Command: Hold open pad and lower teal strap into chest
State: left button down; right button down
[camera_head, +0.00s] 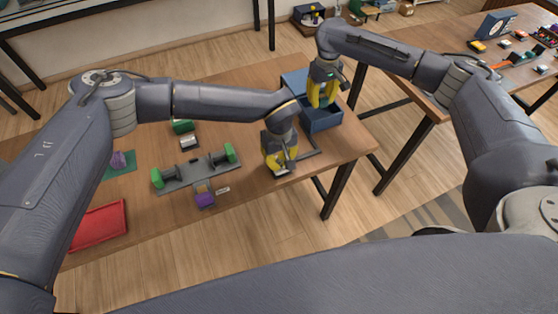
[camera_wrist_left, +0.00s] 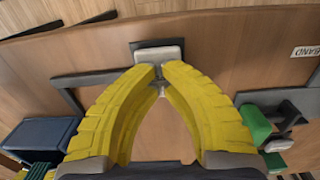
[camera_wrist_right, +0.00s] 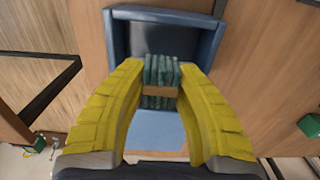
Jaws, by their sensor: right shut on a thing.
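The blue chest (camera_head: 323,121) stands at the table's right end with its lid (camera_head: 293,82) raised. My right gripper (camera_head: 322,101) is shut on the teal strap (camera_wrist_right: 161,71), a ribbed bundle with a tan band, and holds it over the chest opening. In the right wrist view the chest (camera_wrist_right: 121,38) lies around and beyond the strap; whether the strap touches it I cannot tell. My left gripper (camera_wrist_left: 160,84) has its fingertips together at the grey pad (camera_wrist_left: 158,53), with nothing visible between them. Contact with the pad is unclear.
A dark bar (camera_head: 306,157) runs between pad and chest. Left of my left gripper stand a grey fixture (camera_head: 190,174) with green-ended rollers, a purple spool (camera_head: 205,200) and a white block (camera_head: 188,143). A red tray (camera_head: 98,225) lies further left.

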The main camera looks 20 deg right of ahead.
aim_at(279, 164)
jog(key=shift+f, duration=1.4)
jog(key=c, duration=1)
grip_release()
jog(key=shift+r, duration=5)
pick_arm(q)
jog(key=shift+r, duration=3.5)
